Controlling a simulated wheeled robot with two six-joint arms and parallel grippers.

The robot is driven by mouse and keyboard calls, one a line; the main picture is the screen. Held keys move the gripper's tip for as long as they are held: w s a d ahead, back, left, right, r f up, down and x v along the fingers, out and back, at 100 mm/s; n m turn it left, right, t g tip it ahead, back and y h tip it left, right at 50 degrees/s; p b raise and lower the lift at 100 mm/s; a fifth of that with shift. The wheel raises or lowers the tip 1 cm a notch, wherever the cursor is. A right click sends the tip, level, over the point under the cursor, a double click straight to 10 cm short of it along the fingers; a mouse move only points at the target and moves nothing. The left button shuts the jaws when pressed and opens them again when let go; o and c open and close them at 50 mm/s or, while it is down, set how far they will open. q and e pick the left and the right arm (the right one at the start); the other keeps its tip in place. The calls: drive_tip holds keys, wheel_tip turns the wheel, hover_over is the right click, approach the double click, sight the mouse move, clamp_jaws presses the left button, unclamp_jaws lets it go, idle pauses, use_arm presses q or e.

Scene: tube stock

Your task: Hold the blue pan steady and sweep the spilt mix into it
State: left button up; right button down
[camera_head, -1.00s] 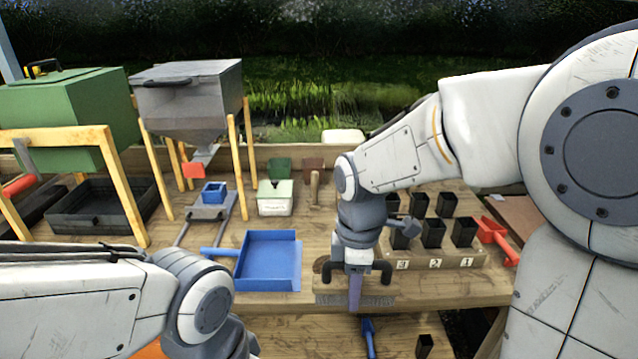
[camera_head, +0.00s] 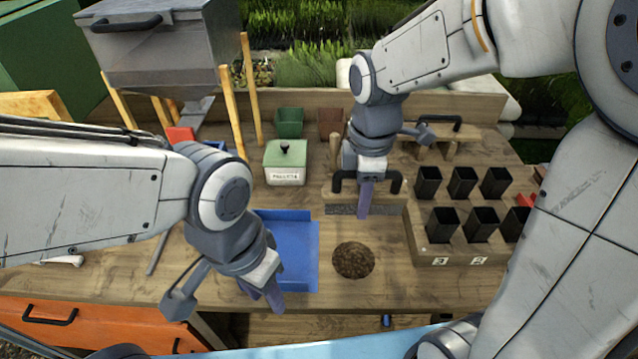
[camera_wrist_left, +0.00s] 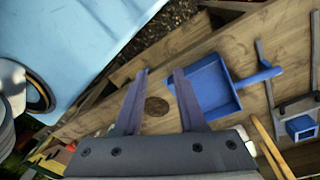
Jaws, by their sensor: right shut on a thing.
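The blue pan (camera_head: 300,255) lies on the bench, partly hidden behind my left gripper (camera_head: 264,292). Its handle shows in the left wrist view, along with the tray (camera_wrist_left: 212,92). My left gripper's fingers (camera_wrist_left: 163,74) are apart and empty, in front of and above the pan's near left part. The spilt mix (camera_head: 353,261) is a round dark brown heap just right of the pan.
Black pots (camera_head: 441,224) stand in a numbered wooden rack at the right. A green-lidded box (camera_head: 286,165) stands behind the pan. A wooden board with a black handle (camera_head: 452,128) lies at the back right. Bare bench shows in front of the mix.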

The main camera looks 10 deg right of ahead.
use_arm(q)
drive_tip(key=w+a+f+n, duration=0.2)
drive_tip(key=w, duration=0.3)
drive_tip(key=w+a+f+n, duration=0.1)
drive_tip(key=w+a+n, duration=0.1)
drive_tip(key=w, duration=0.3)
drive_tip(key=w+a+f+n+y, duration=0.1)
drive_tip(key=w+a+f, duration=0.1)
drive_tip(key=w, duration=0.3)
drive_tip(key=shift+w+a+f+n, duration=0.1)
drive_tip(key=shift+a+f+n, duration=0.2)
drive_tip(key=shift+a+n, duration=0.15)
wheel_tip(320, 180, down, 11)
drive_tip(key=shift+r, duration=0.1)
clamp_jaws()
idle(0.6)
